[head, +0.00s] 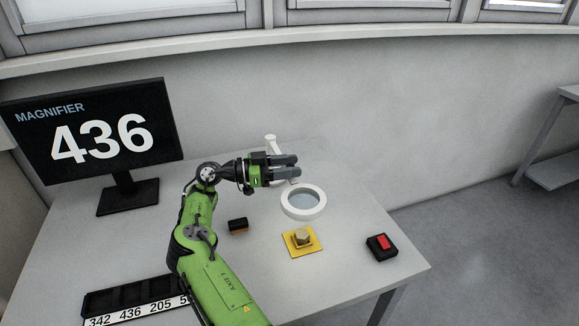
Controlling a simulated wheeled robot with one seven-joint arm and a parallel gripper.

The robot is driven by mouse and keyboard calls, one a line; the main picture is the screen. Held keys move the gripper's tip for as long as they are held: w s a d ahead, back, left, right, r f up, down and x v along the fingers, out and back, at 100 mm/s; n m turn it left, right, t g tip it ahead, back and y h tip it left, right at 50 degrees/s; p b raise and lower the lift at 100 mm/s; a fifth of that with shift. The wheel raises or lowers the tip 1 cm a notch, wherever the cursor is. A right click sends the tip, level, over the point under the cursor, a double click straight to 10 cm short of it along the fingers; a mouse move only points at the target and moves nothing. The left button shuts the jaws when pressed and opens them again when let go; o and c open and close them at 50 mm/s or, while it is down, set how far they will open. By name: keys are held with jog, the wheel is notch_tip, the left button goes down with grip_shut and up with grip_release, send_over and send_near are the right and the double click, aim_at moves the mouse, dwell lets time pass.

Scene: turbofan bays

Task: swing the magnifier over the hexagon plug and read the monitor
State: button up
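The magnifier (319,210) is a white ring with a pale lens, beside a white post (271,146) that is partly hidden by my gripper. In the picture the ring lies just above the brass-coloured hexagon plug (302,237), which sits on a yellow plate (293,251). I cannot tell the ring's height over the table. The monitor (100,135) at left shows "MAGNIFIER" and "436". My gripper (298,166) points right, its dark fingers behind the ring and in front of the post. Whether the fingers are apart or touch the magnifier's arm is unclear.
A black tray (105,303) with a number strip, "342 436 205" and a partly hidden number, lies at front left. A small black-and-orange block (238,226) is right of my arm. A red button box (382,246) stands near the right table edge. The table's back right is clear.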

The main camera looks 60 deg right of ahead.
jog(key=shift+f, duration=0.1)
jog(key=p+v, duration=0.1)
jog(key=v, duration=1.4)
jog(key=shift+w+a+p, duration=0.2)
jog(key=shift+w+p, duration=0.05)
jog(key=shift+p, duration=0.1)
